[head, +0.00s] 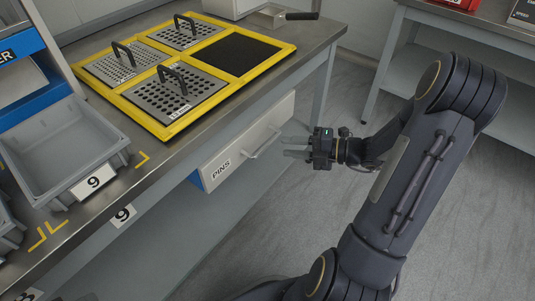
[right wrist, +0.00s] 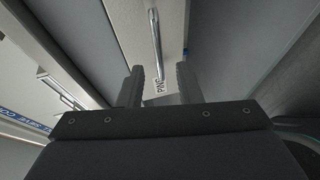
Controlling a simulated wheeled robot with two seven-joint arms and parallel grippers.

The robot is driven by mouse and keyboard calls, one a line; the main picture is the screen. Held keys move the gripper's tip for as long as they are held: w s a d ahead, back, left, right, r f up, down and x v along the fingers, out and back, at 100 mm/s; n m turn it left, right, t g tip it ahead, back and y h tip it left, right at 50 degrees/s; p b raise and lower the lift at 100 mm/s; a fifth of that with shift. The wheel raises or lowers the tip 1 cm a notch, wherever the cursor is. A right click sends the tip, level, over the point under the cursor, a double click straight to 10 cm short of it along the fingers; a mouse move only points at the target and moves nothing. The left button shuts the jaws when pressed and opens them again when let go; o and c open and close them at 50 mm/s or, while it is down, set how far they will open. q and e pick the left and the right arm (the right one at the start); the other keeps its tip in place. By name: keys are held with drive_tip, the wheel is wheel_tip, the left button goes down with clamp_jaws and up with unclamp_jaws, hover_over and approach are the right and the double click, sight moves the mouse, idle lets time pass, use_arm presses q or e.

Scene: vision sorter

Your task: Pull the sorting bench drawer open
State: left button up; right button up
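The drawer (head: 228,157) is a pale front marked PINS under the bench top, and no inside of it shows. Its bar handle (head: 264,144) stands out from the front. My right gripper (head: 287,146) is to the right of the handle, fingers spread and pointing at it, with a gap between. In the right wrist view the handle (right wrist: 154,32) lies ahead of the two parted fingers (right wrist: 158,76), roughly in line with the space between them. My left gripper is out of view.
The steel bench (head: 311,50) carries a yellow frame (head: 190,123) with perforated plates, and a grey bin (head: 60,145) marked 9. Another table (head: 420,15) stands at the back right. The floor (head: 250,230) in front of the drawer is clear except for my arm.

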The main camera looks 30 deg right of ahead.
sight(267, 144)
drive_tip(key=b+x, duration=0.3)
drive_tip(key=x, duration=0.4)
drive_tip(key=shift+s+a, duration=0.1)
clamp_jaws()
